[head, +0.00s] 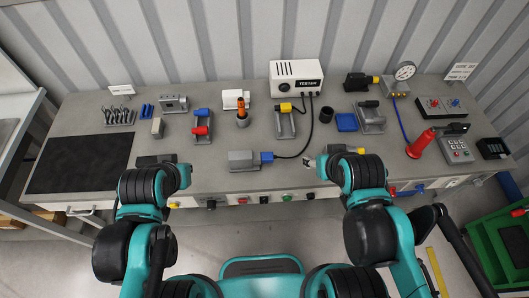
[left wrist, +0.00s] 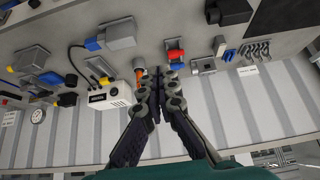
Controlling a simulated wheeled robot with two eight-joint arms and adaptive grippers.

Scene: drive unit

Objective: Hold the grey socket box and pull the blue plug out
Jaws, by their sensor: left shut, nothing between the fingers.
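The grey socket box (head: 243,161) lies near the front edge of the bench, left of centre. The blue plug (head: 267,157) sits in its right end, with a black cable running from it to the tester. In the left wrist view, which is upside down, the socket box (left wrist: 118,34) and blue plug (left wrist: 93,44) are at the upper left. My left gripper (left wrist: 158,76) is shut and empty, apart from the box. My right gripper (head: 312,163) is right of the plug, apart from it, and mostly hidden by its arm; its fingers are unclear.
The white tester (head: 297,77) stands behind the plug. An orange-handled tool (head: 242,113) stands upright behind the box. A red-handled piece (head: 202,130) and a dark mat (head: 80,163) are to the left. Bare bench surrounds the box.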

